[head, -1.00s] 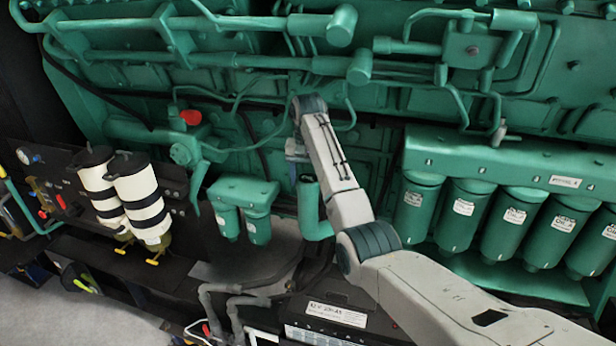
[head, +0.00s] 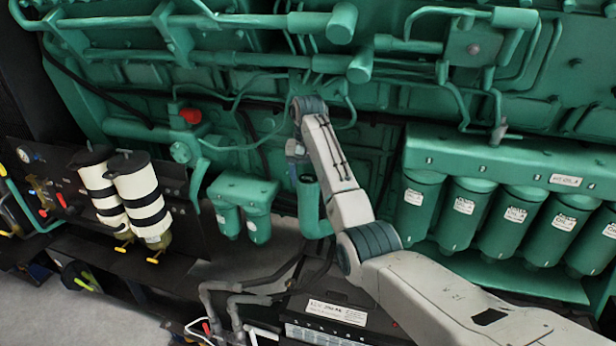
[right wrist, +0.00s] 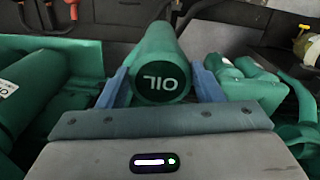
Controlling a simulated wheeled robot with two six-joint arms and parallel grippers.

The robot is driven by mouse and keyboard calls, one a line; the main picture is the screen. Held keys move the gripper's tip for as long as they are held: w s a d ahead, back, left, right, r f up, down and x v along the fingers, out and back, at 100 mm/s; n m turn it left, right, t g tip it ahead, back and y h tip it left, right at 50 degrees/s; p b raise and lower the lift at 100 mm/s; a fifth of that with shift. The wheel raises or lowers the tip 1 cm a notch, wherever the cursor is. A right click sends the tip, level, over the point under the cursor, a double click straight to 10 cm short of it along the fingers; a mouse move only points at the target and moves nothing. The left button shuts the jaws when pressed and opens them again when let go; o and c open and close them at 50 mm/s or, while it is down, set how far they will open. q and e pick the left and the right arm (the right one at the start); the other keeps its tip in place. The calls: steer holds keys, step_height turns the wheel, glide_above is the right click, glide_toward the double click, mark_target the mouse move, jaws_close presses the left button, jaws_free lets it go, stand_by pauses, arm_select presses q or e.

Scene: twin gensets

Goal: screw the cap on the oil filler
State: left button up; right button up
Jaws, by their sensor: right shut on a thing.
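The cap is green with a dark round face marked OIL (right wrist: 160,80) and shows between my right gripper's blue fingers in the right wrist view. My right gripper (head: 295,155) is shut on it. The green oil filler tube (head: 313,212) stands upright below the gripper in the head view, with a dark face at its top. In the wrist view a green cylinder runs straight on behind the cap face, so the cap looks in line with the tube. I cannot tell how far it is threaded. My left gripper is not in view.
Two small green filters (head: 243,208) stand left of the filler. A row of larger green filters (head: 465,215) is on the right. Two white-and-black striped cylinders (head: 140,195) are farther left. Green engine pipes (head: 300,62) cross above. A black box with a label (head: 335,312) lies below.

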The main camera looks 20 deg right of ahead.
stand_by(0.4)
steer(key=m, duration=0.4)
steer(key=shift+a+m, duration=0.1)
steer(key=shift+m, duration=0.2)
steer(key=shift+w+m, duration=0.1)
steer(key=shift+m, duration=2.2)
steer(key=m, duration=0.4)
steer(key=shift+w+m, duration=0.2)
steer(key=shift+m, duration=0.1)
